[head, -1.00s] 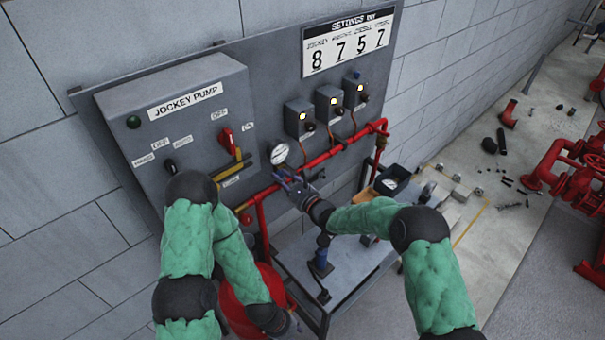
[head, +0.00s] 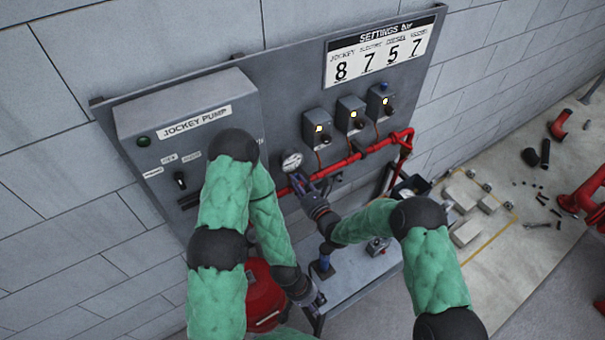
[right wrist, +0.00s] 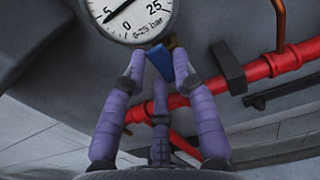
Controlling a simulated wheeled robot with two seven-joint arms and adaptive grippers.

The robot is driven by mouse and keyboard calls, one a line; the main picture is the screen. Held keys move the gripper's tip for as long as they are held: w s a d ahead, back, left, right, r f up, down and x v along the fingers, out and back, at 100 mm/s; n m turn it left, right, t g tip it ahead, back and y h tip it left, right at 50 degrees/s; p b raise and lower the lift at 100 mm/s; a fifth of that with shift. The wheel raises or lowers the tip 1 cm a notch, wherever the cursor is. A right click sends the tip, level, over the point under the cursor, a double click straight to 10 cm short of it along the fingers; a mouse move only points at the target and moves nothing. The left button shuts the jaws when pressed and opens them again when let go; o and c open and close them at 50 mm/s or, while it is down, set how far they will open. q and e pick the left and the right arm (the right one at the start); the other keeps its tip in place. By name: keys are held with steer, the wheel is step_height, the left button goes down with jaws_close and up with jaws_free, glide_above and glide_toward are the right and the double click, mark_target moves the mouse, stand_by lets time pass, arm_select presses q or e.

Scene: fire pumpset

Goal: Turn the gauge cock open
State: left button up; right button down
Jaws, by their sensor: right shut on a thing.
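The pressure gauge (head: 292,161) has a round white dial and stands above the red pipe. In the right wrist view the dial (right wrist: 135,15) reads 0-25 bar and is cut off by the top edge. The blue handle of the gauge cock (right wrist: 183,66) is just below the dial. My right gripper (head: 302,185) is at the cock, its purple fingers (right wrist: 160,66) shut on the blue handle. The cock's body is mostly hidden behind the fingers. My left gripper (head: 312,303) hangs low by the bench's front; its fingers are too unclear to judge.
The red pipe (head: 350,160) runs along the panel below several small grey switch boxes (head: 350,114). The jockey pump cabinet (head: 190,120) is at the left, partly behind my left arm. A red vessel (head: 262,298) stands beside my left gripper. The floor at right holds loose parts.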

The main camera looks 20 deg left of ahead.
arm_select(q)
steer(key=shift+w+d+r+p, duration=0.1)
steer(key=shift+w+r+p, duration=0.1)
steer(key=shift+r+p, duration=0.15)
steer(key=shift+w+d+r+p, duration=0.1)
steer(key=shift+w+r+p, duration=0.1)
steer(key=shift+r, duration=0.25)
arm_select(e)
steer(key=shift+w+d, duration=0.1)
arm_select(q)
steer(key=shift+w, duration=0.1)
arm_select(e)
steer(key=c, duration=1)
jaws_free()
steer(key=shift+o, duration=0.2)
steer(key=v, duration=1.2)
